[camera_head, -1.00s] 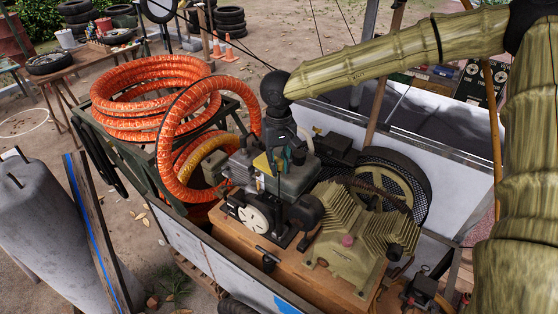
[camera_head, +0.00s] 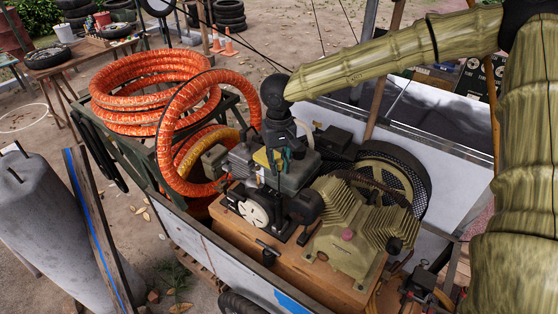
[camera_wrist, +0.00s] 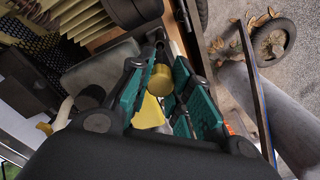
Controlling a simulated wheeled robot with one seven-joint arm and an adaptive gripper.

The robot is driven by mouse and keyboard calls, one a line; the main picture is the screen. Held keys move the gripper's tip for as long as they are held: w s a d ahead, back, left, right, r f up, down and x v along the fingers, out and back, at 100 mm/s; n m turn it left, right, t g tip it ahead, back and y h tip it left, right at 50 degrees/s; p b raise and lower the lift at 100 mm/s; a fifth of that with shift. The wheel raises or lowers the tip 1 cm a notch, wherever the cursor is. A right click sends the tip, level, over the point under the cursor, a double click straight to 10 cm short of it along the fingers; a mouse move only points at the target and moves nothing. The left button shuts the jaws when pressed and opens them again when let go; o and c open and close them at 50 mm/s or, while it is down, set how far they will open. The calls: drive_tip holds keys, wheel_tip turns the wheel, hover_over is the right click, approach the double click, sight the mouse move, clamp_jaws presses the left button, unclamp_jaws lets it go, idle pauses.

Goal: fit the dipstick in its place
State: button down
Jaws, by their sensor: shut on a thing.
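The dipstick (camera_wrist: 160,82) shows in the wrist view as a yellow, round-ended head between my teal finger pads. A flat yellow part shows just below it. My gripper (camera_wrist: 163,66) is shut on the head, and a thin dark rod seems to run on beyond the fingertips. In the head view my gripper (camera_head: 279,160) points down over the small engine (camera_head: 240,162), with a bit of yellow beside its teal fingers. The dipstick's lower end and its hole are hidden or too small to make out, so I cannot tell whether the rod is in the hole.
A ribbed olive compressor (camera_head: 348,240) and meshed flywheel (camera_head: 395,190) stand right of the engine on a wooden base (camera_head: 225,235). Orange hose coils (camera_head: 140,85) lie close on the left. A grey tank (camera_head: 45,220) stands by the cart's front left.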

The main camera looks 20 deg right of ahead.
drive_tip(key=shift+f+b, duration=0.3)
drive_tip(key=shift+f, duration=5.9)
drive_tip(key=shift+r, duration=0.1)
drive_tip(key=shift+m+p, duration=0.45)
drive_tip(key=shift+m, duration=0.95)
drive_tip(key=shift+w, duration=0.1)
drive_tip(key=shift+m, duration=1.4)
drive_tip(key=shift+m, duration=1.4)
